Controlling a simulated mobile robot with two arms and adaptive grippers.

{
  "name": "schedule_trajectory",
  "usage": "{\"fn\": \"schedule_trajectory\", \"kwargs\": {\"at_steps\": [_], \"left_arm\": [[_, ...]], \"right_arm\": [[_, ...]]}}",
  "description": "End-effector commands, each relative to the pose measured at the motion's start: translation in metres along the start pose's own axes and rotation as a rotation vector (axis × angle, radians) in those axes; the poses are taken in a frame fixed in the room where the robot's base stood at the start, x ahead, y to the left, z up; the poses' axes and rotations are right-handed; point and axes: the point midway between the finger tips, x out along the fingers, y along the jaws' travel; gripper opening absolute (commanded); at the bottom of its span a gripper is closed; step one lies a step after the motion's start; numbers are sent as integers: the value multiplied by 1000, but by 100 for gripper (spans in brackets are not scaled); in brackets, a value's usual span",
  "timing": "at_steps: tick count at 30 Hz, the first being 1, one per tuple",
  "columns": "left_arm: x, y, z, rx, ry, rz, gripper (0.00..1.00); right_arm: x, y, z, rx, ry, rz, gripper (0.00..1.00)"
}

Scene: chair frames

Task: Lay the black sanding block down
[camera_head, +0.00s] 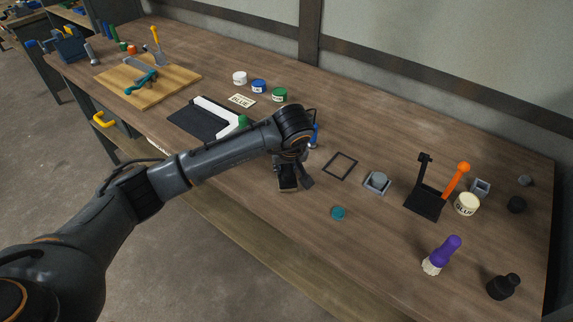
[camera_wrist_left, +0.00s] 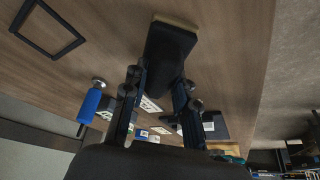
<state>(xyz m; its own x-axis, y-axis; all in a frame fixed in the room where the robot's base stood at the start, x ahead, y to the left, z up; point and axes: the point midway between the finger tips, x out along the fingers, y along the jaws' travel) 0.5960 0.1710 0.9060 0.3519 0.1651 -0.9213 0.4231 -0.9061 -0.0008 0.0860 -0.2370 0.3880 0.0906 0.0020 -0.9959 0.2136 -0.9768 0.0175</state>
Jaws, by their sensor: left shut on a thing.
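The black sanding block (camera_wrist_left: 170,50) is held between the fingers of my left gripper (camera_wrist_left: 160,85), with a thin tan layer along its far end in the left wrist view. In the head view my left gripper (camera_head: 290,172) is over the front part of the workbench (camera_head: 235,165), and the block (camera_head: 288,183) shows at its lower end. I cannot tell whether the block touches the bench top. A thin black square frame (camera_head: 340,165) lies flat to the right of the gripper. It also shows in the left wrist view (camera_wrist_left: 76,43). My right gripper is out of view.
A blue-handled tool (camera_wrist_left: 90,106) lies close to the gripper. A grey block (camera_head: 377,183), a teal disc (camera_head: 338,213), a black stand (camera_head: 425,200), a glue jar (camera_head: 467,204) and a purple-handled brush (camera_head: 446,251) are to the right. Bare wood lies around the square frame.

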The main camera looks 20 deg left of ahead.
Motion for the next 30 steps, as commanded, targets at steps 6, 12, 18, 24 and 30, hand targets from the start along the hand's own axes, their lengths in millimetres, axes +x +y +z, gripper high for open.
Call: {"fn": "schedule_trajectory", "kwargs": {"at_steps": [6, 12, 18, 24, 30], "left_arm": [[2, 0, 1, -1, 0, -1, 50], [2, 0, 1, 0, 0, -1, 50], [-3, 0, -1, 0, -1, 0, 50], [-34, 0, -2, 0, 6, 3, 50], [-78, 0, -1, 0, 6, 2, 50]], "right_arm": [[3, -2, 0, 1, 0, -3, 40], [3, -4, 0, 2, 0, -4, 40], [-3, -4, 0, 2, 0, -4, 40], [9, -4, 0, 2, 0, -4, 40], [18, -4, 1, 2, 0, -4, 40]]}}
